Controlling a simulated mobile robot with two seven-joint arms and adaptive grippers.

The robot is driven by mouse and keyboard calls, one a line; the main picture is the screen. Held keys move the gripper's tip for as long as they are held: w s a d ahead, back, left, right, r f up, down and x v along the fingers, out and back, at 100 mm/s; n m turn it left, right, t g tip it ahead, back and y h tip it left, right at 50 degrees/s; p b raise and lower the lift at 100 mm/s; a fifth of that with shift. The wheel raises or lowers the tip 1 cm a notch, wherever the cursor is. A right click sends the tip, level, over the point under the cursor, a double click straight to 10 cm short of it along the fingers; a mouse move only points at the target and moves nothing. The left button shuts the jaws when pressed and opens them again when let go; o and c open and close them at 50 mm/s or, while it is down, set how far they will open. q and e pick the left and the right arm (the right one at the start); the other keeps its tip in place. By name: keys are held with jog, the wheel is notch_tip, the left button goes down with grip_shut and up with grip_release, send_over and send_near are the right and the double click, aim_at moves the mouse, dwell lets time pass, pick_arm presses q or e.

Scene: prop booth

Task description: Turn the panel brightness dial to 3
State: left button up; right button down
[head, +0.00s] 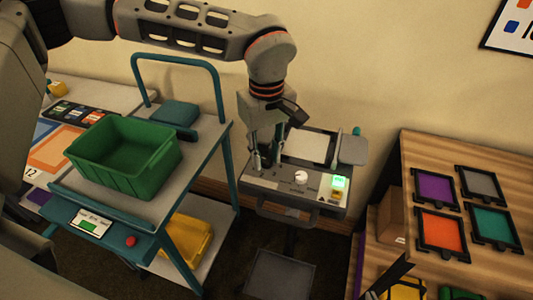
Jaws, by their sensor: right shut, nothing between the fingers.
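A grey console (270,190) stands by the wall at centre. Its front panel carries a white round dial (300,177) and, at right, a lit green display (339,183); the dial's setting and the display's figure are too small to read. My left gripper (266,161) points down over the left part of the console, left of the dial and apart from it. Its two fingers are spread and I see nothing held between them. Whether the fingertips touch the console I cannot tell, and they hide part of its left side.
A teal cart (212,150) with a green bin (125,155) stands left of the console; its front has a small screen (92,222) and a red button (130,241). A wooden shelf (440,150) with coloured framed tiles stands at right.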

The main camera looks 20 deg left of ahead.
pick_arm(q)
jog(key=shift+c, duration=0.4)
grip_shut()
